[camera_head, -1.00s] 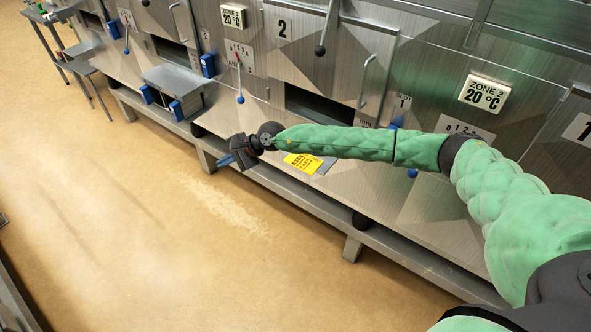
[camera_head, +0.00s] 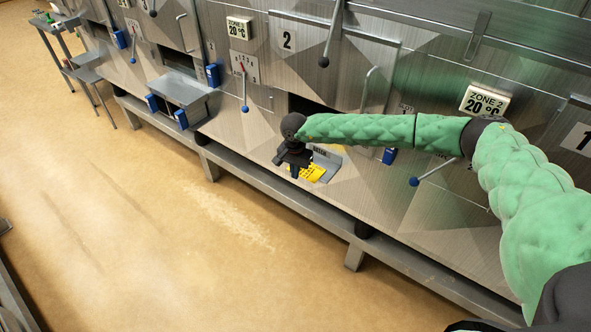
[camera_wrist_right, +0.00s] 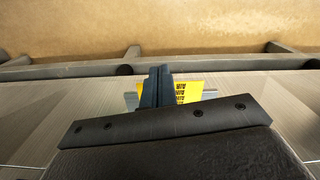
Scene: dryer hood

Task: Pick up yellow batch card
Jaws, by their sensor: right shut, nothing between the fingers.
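The yellow batch card (camera_head: 311,172) with black print is on a grey holder (camera_head: 328,161) on the front of the steel machine, under door 2. My left gripper is in neither view.
The machine front carries levers with blue knobs (camera_head: 245,109) and a Zone 2 display (camera_head: 485,101). A grey tray with blue brackets (camera_head: 181,92) juts out at left. A steel rail (camera_head: 280,205) runs along the bottom. The tan floor (camera_head: 120,230) is clear.

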